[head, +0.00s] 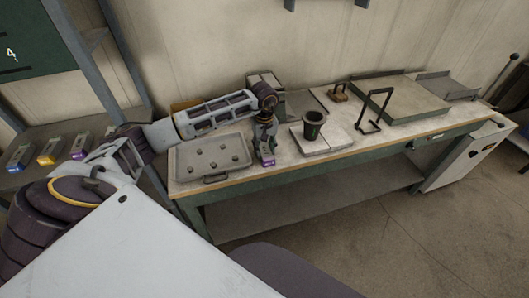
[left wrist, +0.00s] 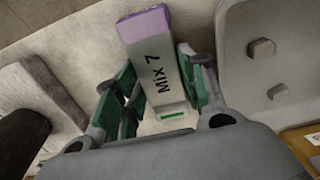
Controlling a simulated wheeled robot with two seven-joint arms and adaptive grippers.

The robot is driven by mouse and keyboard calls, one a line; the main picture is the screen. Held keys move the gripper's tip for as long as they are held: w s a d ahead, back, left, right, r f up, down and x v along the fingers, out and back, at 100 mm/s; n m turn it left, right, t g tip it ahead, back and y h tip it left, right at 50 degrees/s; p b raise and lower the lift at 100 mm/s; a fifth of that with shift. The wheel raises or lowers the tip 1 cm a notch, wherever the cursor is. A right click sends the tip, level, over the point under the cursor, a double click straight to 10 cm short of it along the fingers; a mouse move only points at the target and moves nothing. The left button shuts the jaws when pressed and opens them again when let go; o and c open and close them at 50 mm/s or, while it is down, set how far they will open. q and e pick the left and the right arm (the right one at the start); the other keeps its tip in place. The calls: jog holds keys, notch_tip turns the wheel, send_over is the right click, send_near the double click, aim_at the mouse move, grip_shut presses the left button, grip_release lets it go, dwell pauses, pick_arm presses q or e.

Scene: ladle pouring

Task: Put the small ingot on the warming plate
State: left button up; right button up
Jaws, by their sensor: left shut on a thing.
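My left gripper (head: 266,140) is shut on a small ingot (head: 267,157), just above or at the bench top; I cannot tell if the ingot touches it. In the left wrist view the ingot (left wrist: 156,68) is pale grey with a purple end and reads "Mix 7", between the green finger pads. A grey tray-like plate (head: 237,172) with several bolt heads and a front handle lies just left of the gripper; its edge shows in the wrist view (left wrist: 285,60). I cannot tell whether this is the warming plate. My right gripper is out of view.
A dark crucible (head: 313,122) stands on pale slabs (head: 330,142) right of the gripper. Other ingots sit on the left shelf (head: 30,137). The bench's front strip is narrow.

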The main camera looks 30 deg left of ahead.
aim_at(264, 149)
pick_arm(q)
grip_shut()
jog(key=shift+w+r, duration=0.1)
jog(key=shift+r, duration=0.85)
notch_tip(264, 149, up, 6)
jog(key=shift+r+b, duration=0.2)
jog(key=shift+b, duration=0.2)
jog(key=shift+r, duration=0.9)
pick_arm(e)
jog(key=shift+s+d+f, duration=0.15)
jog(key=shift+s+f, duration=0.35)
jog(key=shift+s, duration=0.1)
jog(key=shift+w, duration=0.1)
